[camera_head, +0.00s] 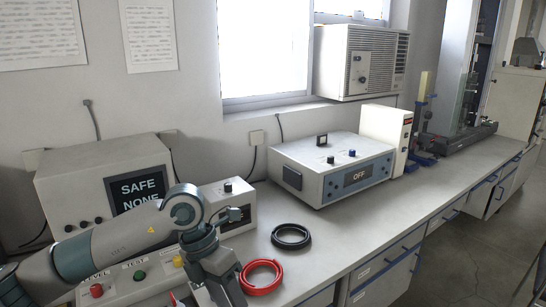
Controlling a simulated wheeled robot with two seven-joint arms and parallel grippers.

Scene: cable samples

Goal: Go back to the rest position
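My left arm comes in from the left and reaches across the front of a control panel with several coloured buttons (139,275). My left gripper (212,292) points down at the bottom edge of the picture. Its fingertips are cut off or hidden, so I cannot tell whether it is open or shut. A red cable coil (261,289) lies on the bench just right of the gripper; I see no grip on it. A black cable coil (291,246) lies farther back on the bench. My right gripper is not in view.
A tester with a screen reading "SAFE NONE" (70,190) stands behind my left arm. A smaller box (236,218) stands beside it. A device reading "OFF" (318,180) stands farther right. The bench (366,226) is clear in front of that device.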

